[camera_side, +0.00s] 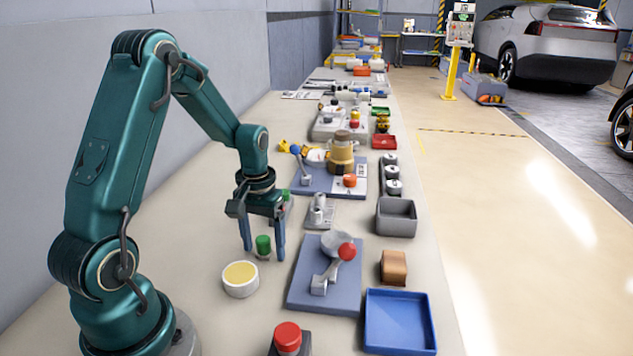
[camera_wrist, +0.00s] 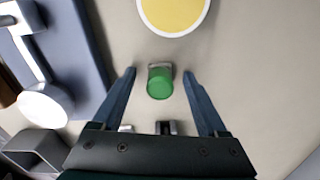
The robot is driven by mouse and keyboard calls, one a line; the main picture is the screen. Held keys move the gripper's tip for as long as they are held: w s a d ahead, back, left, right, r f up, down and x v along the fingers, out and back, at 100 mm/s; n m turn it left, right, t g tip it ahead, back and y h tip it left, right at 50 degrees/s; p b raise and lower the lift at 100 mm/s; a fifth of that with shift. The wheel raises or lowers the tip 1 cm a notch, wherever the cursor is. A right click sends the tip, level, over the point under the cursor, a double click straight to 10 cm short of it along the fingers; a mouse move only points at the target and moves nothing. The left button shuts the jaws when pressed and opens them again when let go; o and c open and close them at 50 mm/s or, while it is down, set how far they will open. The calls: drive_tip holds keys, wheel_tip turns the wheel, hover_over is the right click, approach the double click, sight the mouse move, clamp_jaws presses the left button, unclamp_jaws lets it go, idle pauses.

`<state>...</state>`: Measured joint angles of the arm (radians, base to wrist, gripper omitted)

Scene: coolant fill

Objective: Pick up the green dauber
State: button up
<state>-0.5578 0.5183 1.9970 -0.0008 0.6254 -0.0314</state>
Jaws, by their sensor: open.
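The green dauber (camera_side: 263,243) is a small green cylinder on the table, between my gripper's fingers in the side view. In the wrist view the green dauber (camera_wrist: 160,82) lies midway between the fingertips, with a grey part at its far end. My gripper (camera_side: 264,253) points down with a finger on each side of the dauber. In the wrist view my gripper (camera_wrist: 160,74) is open, with a clear gap between each finger and the dauber.
A white round dish with yellow filling (camera_side: 240,279) stands close to the dauber. A blue-grey plate (camera_side: 338,298) with a lever and red ball is to the right. A red-topped button (camera_side: 288,338) is in front. A blue tray (camera_side: 400,322) and a grey bin (camera_side: 396,217) are further right.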

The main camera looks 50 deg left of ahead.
sight(258, 238)
clamp_jaws()
drive_tip(key=shift+r, duration=0.55)
drive_tip(key=r, duration=0.3)
drive_tip(key=shift+s+a+r, duration=0.3)
drive_tip(key=s+a+r, duration=0.6)
drive_tip(key=s, duration=0.3)
drive_tip(key=shift+r, duration=0.15)
drive_tip(key=shift+w+a, duration=0.1)
